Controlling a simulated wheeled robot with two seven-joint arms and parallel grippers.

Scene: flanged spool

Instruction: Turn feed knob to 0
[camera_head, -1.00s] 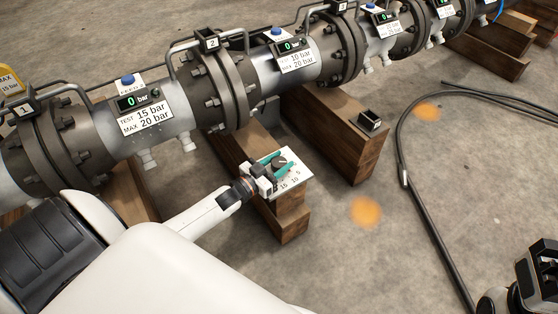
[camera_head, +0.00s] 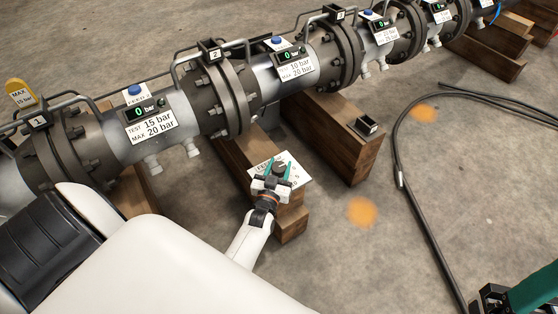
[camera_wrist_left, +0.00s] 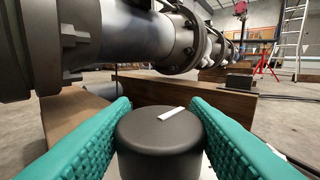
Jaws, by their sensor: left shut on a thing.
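The dark feed knob (camera_head: 281,167) sits on a white dial plate (camera_head: 300,178) on a wooden block. My left gripper (camera_head: 278,171) has its teal fingers on both sides of the knob. In the left wrist view the knob (camera_wrist_left: 160,140) is round and black between the two fingers (camera_wrist_left: 160,128). A white pointer line on its top slants away and to the right. The dial's numbers are mostly covered by the gripper or too small to read. Part of my right gripper, with a teal finger (camera_head: 537,287), shows at the bottom right corner; its jaw gap is not clear.
A flanged pipe (camera_head: 178,105) with gauges reading 0 bar runs behind the knob on wooden blocks. Another block (camera_head: 345,140) carries a small dark square fitting (camera_head: 366,126). A black hose (camera_head: 415,215) lies on the right floor. Open concrete lies between.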

